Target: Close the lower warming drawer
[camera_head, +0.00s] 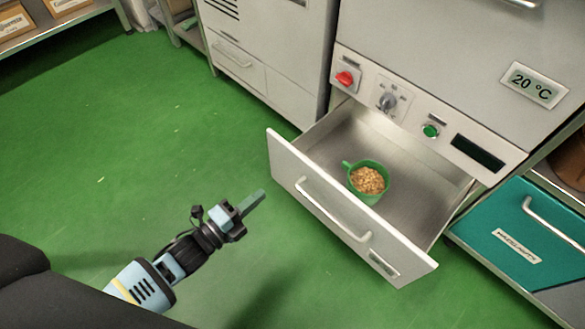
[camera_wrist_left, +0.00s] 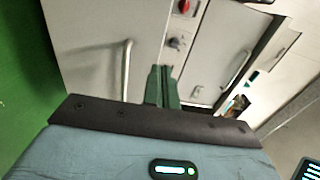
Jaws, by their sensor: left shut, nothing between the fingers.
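The lower warming drawer (camera_head: 340,200) stands pulled out from the steel cabinet. Its white front carries a long bar handle (camera_head: 333,209). A green cup (camera_head: 366,182) filled with a pale brown, crumbly material stands upright inside the drawer. My left gripper (camera_head: 258,197) is shut and empty, to the left of the drawer front and apart from it. In the left wrist view the closed green fingers (camera_wrist_left: 162,86) point toward a pale front with a bar handle (camera_wrist_left: 126,70). My right gripper is not in view.
A control panel with a red switch (camera_head: 346,79), a dial and a green button (camera_head: 430,131) sits above the drawer. A teal drawer front (camera_head: 520,235) is at the right. Green floor (camera_head: 150,150) is clear left of the drawer. Shelving with boxes stands at the upper left.

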